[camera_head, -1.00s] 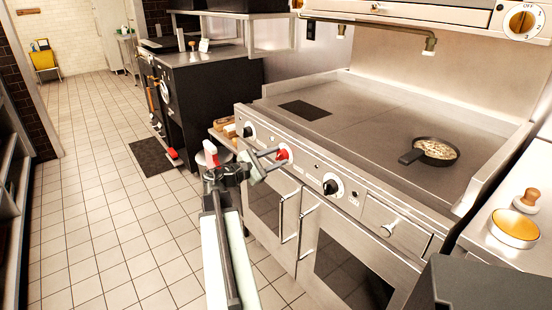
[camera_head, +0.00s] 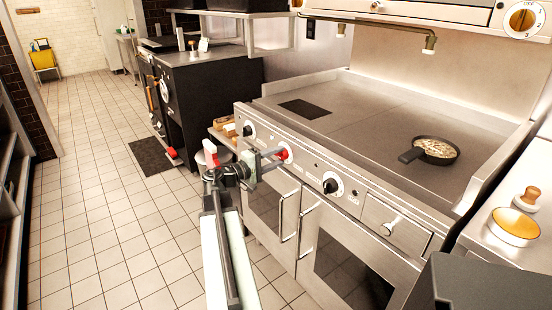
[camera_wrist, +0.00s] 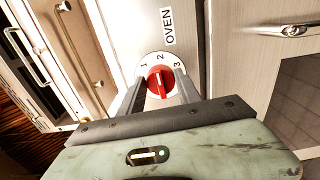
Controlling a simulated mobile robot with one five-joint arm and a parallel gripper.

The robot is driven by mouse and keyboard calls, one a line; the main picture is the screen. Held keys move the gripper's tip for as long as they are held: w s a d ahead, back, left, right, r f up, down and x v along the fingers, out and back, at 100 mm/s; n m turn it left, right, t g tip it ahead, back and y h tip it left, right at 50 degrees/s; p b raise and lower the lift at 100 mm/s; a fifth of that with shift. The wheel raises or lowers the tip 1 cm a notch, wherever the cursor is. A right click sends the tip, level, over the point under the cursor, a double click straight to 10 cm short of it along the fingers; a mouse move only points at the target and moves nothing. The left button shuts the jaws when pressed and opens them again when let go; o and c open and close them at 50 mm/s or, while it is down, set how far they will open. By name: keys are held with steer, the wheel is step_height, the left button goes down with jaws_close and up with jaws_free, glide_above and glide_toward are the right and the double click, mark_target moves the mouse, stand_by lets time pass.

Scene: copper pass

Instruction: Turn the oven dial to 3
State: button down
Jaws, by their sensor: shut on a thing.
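The oven dial is a red knob (camera_wrist: 158,82) on a white disc marked 1, 2 and 3, beside an OVEN label (camera_wrist: 167,27) in the wrist view. In the head view the red dial (camera_head: 285,153) is on the front panel of the steel range (camera_head: 305,170). My gripper (camera_wrist: 159,88) is shut on the dial, with one finger on each side of it. In the head view my gripper (camera_head: 274,158) reaches the dial from the left. The fingers cover part of the disc's edge.
Black knobs flank the dial, one to the left (camera_head: 249,131) and one to the right (camera_head: 332,185). Oven door handles (camera_head: 305,230) stick out below. A pan (camera_head: 436,151) sits on the griddle. Open tiled floor (camera_head: 100,220) lies to the left.

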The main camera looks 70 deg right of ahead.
steer(key=m, duration=0.6)
steer(key=shift+w+d, duration=0.1)
steer(key=shift+w, duration=0.05)
steer(key=m, duration=0.6)
steer(key=shift+f, duration=0.1)
stand_by(0.5)
steer(key=c, duration=0.9)
jaws_free()
steer(key=shift+f, duration=0.1)
steer(key=shift+o, duration=0.2)
steer(key=v, duration=0.7)
steer(key=shift+w+a, duration=0.2)
steer(key=shift+a, duration=0.1)
